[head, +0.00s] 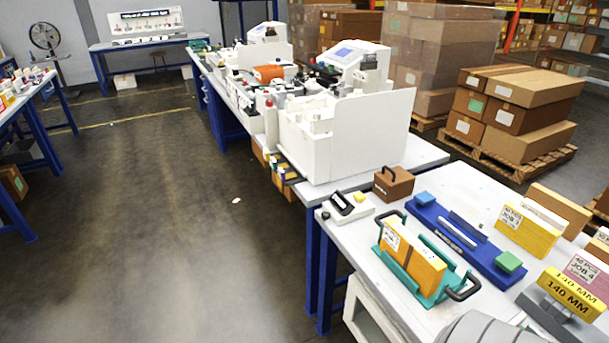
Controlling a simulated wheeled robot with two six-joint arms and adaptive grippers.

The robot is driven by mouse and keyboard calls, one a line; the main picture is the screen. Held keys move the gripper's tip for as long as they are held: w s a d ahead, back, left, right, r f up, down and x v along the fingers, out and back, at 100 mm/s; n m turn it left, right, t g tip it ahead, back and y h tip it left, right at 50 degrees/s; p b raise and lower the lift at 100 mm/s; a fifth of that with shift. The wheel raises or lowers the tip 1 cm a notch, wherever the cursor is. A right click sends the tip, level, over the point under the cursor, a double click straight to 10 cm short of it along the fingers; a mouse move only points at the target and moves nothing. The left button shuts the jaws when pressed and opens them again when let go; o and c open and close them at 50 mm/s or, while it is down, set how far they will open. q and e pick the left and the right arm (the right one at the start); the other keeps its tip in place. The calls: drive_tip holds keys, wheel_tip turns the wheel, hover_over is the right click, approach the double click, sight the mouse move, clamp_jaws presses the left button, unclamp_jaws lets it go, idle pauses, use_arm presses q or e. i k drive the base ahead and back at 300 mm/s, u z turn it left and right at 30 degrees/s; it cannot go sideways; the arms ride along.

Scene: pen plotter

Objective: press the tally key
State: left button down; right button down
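A small white device with a dark display (342,203) sits near the left edge of the near table. It looks like the tally counter. A small yellow key (360,197) is on its right side and looks uncovered. Whether the key is up or down is too small to tell, and the display cannot be read. Neither of my grippers shows in the head view, and nothing is touching the device.
A brown block with a black handle (393,183) stands just behind the device. A teal tray (411,279) with black handles holds yellow pieces in front. A blue fixture (462,240) lies to the right. A white enclosure (368,135) stands beyond. Open floor lies left.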

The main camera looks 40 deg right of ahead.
sight(359, 196)
drive_tip(key=u, duration=0.05)
drive_tip(key=i, duration=1)
drive_tip(key=z, duration=0.95)
drive_tip(key=i, duration=0.75)
drive_tip(key=z, duration=0.8)
